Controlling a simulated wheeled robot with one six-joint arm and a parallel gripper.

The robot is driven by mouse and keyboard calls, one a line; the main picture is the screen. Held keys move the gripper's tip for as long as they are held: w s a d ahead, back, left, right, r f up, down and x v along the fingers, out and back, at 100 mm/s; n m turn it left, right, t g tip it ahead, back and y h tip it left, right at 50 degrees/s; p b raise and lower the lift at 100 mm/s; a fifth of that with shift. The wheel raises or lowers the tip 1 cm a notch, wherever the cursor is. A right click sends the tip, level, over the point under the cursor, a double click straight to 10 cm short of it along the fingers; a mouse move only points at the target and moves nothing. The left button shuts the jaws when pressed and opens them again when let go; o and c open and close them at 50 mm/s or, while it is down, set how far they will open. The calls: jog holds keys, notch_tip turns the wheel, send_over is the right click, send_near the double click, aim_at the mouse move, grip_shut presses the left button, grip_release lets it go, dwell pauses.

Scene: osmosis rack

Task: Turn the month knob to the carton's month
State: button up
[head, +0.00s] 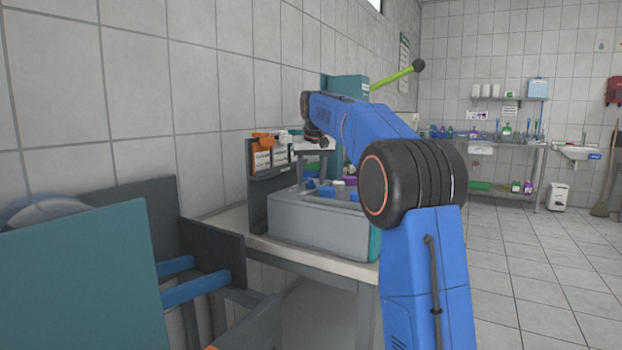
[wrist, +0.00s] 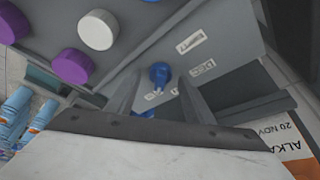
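The blue month knob (wrist: 158,73) sits on a grey panel (wrist: 225,85) in the wrist view, with small white labels around it; one reads DEC (wrist: 202,68). My gripper (wrist: 159,82) is open, its two grey fingers on either side of the knob with gaps showing. I cannot tell how far the tips are from the panel. A carton (wrist: 290,140) shows at the lower right with an orange edge and print reading "ALKA" and "20 NOV", partly cut off. In the head view my gripper (head: 318,141) is over the grey machine (head: 318,222), small and partly hidden.
A white knob (wrist: 97,30) and purple knobs (wrist: 72,66) stand left of the blue one in the wrist view. In the head view orange-and-white cartons (head: 263,155) stand on a dark rack by the wall. A teal chair-like panel (head: 80,280) fills the lower left.

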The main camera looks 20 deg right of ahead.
jog(key=v, duration=1.7)
jog(key=shift+r, duration=0.15)
jog(key=s+a+f+n, duration=0.1)
jog(key=s+a+f, duration=0.1)
jog(key=s, duration=0.3)
jog(key=s+a+f, duration=0.3)
jog(key=s, duration=0.3)
jog(key=s+a+f+n, duration=0.1)
jog(key=s+a+f, duration=0.2)
jog(key=s+f, duration=1.4)
jog(key=s+a+f+n+y, duration=0.1)
jog(key=s+a+f, duration=0.3)
jog(key=s+f, duration=1.4)
notch_tip(320, 180, down, 3)
jog(key=shift+s+a+r, duration=0.15)
jog(key=shift+a+r, duration=0.05)
